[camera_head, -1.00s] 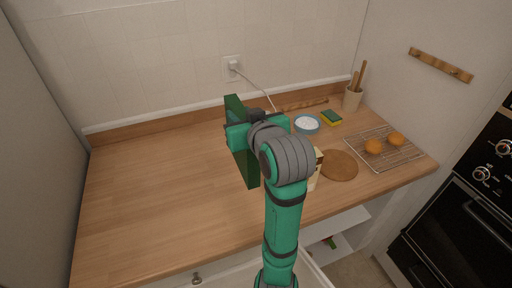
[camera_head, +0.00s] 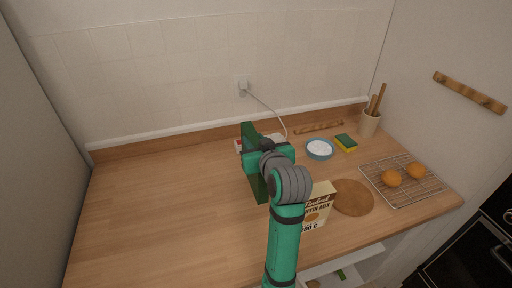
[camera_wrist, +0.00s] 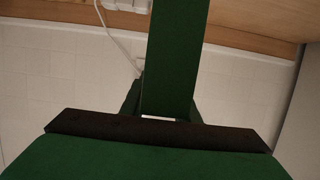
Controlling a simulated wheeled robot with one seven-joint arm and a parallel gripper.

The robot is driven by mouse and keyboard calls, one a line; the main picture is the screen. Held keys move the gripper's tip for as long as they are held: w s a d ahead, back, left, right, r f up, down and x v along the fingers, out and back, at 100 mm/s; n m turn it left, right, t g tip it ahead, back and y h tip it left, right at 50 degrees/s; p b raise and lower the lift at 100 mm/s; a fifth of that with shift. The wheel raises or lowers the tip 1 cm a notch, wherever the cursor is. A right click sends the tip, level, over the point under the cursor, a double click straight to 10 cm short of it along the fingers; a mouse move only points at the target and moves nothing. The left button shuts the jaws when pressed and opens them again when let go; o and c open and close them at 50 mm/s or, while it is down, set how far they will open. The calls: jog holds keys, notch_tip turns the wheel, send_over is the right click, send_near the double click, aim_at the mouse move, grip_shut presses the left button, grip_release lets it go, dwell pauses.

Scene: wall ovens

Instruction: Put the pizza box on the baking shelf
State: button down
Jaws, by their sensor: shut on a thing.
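A flat dark green box, apparently the pizza box (camera_head: 257,187), stands on edge in my gripper (camera_head: 262,158), above the wooden counter. My gripper is shut on it. In the wrist view the green box (camera_wrist: 174,55) runs up from between the fingers (camera_wrist: 165,117), and the fingertips are mostly hidden. Whether its lower edge touches the counter cannot be told. No shelf in view can be surely told as the baking shelf. A dark oven front (camera_head: 468,262) shows at the lower right, cut by the frame edge.
A muffin mix box (camera_head: 318,207) stands right of my arm, near a round brown board (camera_head: 353,198). Beyond are a blue bowl (camera_head: 320,149), a sponge (camera_head: 346,143), a utensil pot (camera_head: 369,123) and a wire rack (camera_head: 407,187) with two orange things. The counter's left (camera_head: 150,205) is clear.

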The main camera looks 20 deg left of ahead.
jog(key=shift+w+a+f, duration=0.15)
jog(key=shift+w+f, duration=0.1)
jog(key=shift+f, duration=0.35)
jog(key=shift+w+f, duration=0.1)
jog(key=shift+f, duration=1.25)
jog(key=shift+f, duration=0.15)
jog(key=c, duration=1.4)
grip_release()
jog(key=shift+o, duration=0.2)
